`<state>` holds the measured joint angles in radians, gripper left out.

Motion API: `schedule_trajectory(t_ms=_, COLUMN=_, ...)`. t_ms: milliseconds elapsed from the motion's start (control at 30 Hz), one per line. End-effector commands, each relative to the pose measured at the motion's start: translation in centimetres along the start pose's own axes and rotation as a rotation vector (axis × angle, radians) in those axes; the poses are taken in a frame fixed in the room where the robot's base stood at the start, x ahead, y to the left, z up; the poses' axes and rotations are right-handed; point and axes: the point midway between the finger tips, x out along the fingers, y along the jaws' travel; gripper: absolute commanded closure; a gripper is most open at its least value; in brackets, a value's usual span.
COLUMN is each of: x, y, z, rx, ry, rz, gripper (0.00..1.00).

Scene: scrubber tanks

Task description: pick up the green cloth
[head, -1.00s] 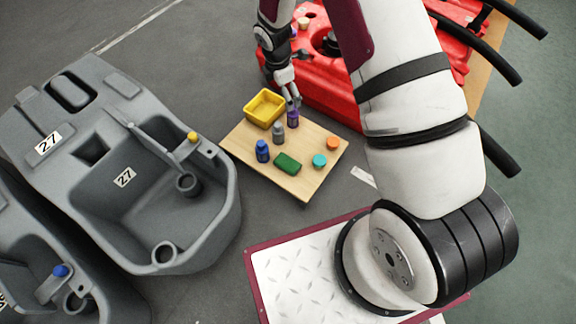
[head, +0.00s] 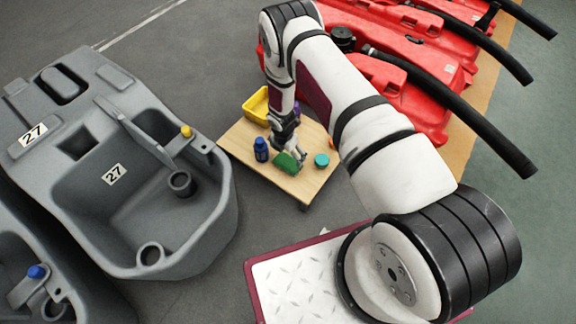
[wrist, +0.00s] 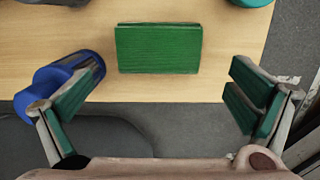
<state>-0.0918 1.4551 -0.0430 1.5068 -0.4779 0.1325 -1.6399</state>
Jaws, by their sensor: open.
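The green cloth (wrist: 158,49) lies flat on the wooden table as a folded rectangle. In the head view the green cloth (head: 287,162) is partly hidden by my gripper. My gripper (wrist: 155,105) is open and empty, its fingers spread wider than the cloth. In the wrist view the cloth lies ahead of the fingertips, between their lines and apart from both. In the head view my gripper (head: 289,155) is right over the cloth.
A teal lid (head: 321,160) lies to the right. A yellow bin (head: 256,105) sits behind. Grey tanks (head: 120,180) and red tanks (head: 400,90) flank the table (head: 302,193).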

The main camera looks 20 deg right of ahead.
Motion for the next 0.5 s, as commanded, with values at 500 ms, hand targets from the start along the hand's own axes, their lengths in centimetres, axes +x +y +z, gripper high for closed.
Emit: schedule_trajectory(t_ms=500, x=4.6, y=0.1, z=-0.1, rx=0.002, ry=0.000, rz=-0.001, gripper=0.00)
